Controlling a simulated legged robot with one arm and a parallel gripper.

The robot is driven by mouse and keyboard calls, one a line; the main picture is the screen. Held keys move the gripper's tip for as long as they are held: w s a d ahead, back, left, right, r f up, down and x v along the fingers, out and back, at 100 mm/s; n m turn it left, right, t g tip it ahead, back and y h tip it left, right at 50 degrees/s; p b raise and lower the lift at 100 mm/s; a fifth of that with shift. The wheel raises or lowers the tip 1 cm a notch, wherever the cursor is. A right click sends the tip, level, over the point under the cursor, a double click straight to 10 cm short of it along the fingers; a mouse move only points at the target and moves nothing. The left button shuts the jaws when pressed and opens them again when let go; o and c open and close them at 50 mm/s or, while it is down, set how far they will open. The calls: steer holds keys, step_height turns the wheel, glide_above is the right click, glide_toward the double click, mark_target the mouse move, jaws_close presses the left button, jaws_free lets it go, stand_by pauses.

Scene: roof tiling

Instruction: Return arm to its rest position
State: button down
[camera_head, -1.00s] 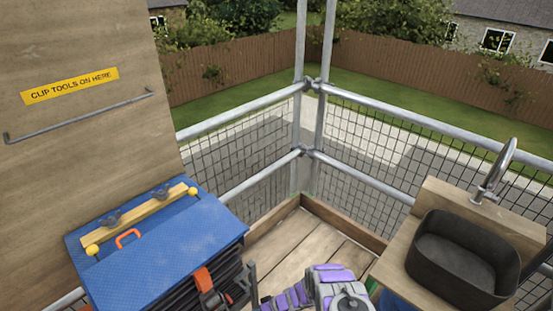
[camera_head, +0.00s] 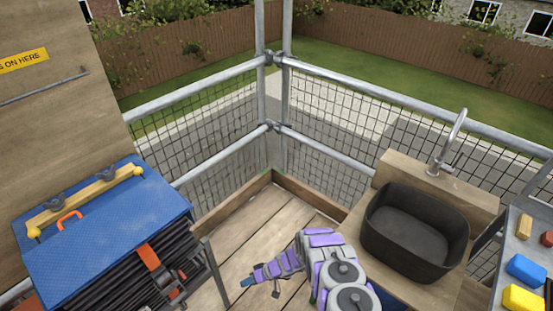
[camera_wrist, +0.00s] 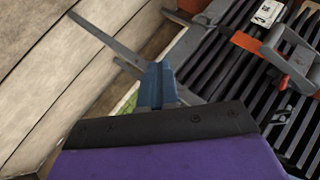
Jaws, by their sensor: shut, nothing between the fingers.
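My purple-and-grey arm (camera_head: 320,258) reaches in from the bottom of the head view and points left, low above the wooden deck (camera_head: 262,222). My gripper (camera_head: 246,282) is at its thin left end, shut and empty. It stands apart from the strapped black stack to its left. In the wrist view my gripper's blue-grey fingers (camera_wrist: 157,84) are together, with nothing between them.
A strapped black stack (camera_head: 120,277) under a blue lid (camera_head: 105,225) stands left. A dark basin (camera_head: 415,232) on a wooden counter stands right, beside a grey table (camera_head: 518,232) with coloured blocks. Mesh railings (camera_head: 200,140) close the corner. Bare deck lies between.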

steer(key=w+d+r+g+h, duration=0.1)
steer(key=w+d+r, duration=0.1)
steer(key=r, duration=0.8)
steer(key=w+d+r, duration=0.1)
steer(key=d+r, duration=0.1)
steer(key=r, duration=0.9)
steer(key=s+d+r+m+h, duration=0.1)
steer(key=s+d+r, duration=0.2)
steer(key=r, duration=0.5)
steer(key=s+d+r+h, duration=0.1)
steer(key=s+d+r, duration=0.1)
steer(key=s+r, duration=0.35)
steer(key=s+d+r+m+h, duration=0.1)
steer(key=d+r, duration=0.2)
steer(key=r, duration=0.7)
steer(key=s+d+r+m+h, duration=0.1)
steer(key=s+d+r, duration=0.3)
steer(key=s, duration=0.5)
steer(key=s+d+r+m+h, duration=0.2)
steer(key=s+d+r+h, duration=0.1)
steer(key=s, duration=0.6)
steer(key=s+d+r+m+h, duration=0.2)
steer(key=s+d+r, duration=0.3)
steer(key=s+d, duration=0.2)
steer(key=shift+s+d+r+t, duration=0.3)
steer(key=shift+s, duration=0.85)
steer(key=shift+a, duration=0.15)
